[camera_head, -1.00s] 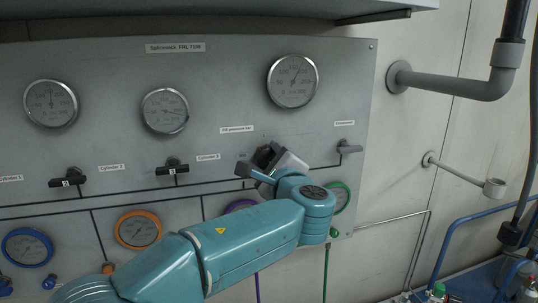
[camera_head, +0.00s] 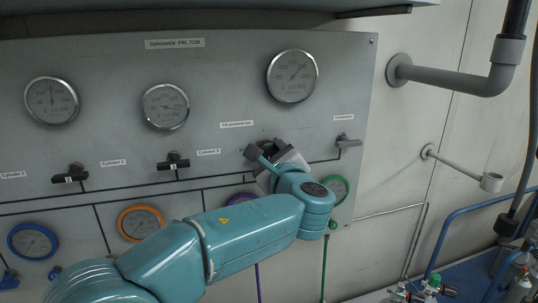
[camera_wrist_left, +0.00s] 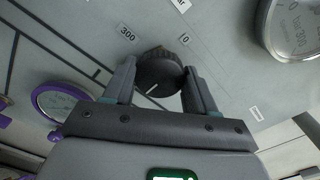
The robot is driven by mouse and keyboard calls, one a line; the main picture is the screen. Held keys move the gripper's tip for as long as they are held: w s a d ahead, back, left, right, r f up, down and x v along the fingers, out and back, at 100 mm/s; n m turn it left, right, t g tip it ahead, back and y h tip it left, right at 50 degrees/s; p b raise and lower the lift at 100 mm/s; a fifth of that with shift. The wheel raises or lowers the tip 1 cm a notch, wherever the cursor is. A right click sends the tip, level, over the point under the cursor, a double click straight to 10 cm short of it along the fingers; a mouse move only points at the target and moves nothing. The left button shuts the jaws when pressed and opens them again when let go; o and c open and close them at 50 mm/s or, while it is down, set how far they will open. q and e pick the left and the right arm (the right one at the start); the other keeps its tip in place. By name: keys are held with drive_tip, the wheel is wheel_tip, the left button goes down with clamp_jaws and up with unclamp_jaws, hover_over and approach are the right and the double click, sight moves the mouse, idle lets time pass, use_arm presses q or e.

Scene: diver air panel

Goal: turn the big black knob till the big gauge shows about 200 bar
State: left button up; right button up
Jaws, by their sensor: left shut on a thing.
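In the head view my left gripper (camera_head: 270,153) mostly hides the knob. My right gripper is out of view.
Two smaller gauges (camera_head: 166,106) (camera_head: 51,100) and black valve handles (camera_head: 173,162) are to the left on the panel (camera_head: 230,70). A grey pipe (camera_head: 450,80) juts from the wall at right.

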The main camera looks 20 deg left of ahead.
use_arm(q)
drive_tip(key=shift+d+f, duration=0.1)
drive_tip(key=shift+f, duration=0.1)
drive_tip(key=o, duration=1.1)
drive_tip(key=shift+c, duration=0.2)
drive_tip(key=shift+r, duration=0.1)
drive_tip(key=shift+s, duration=0.1)
drive_tip(key=shift+s+d+b, duration=0.3)
drive_tip(key=b+v, duration=0.4)
drive_tip(key=v, duration=1.1)
drive_tip(key=shift+s, duration=0.2)
drive_tip(key=shift+d, duration=0.1)
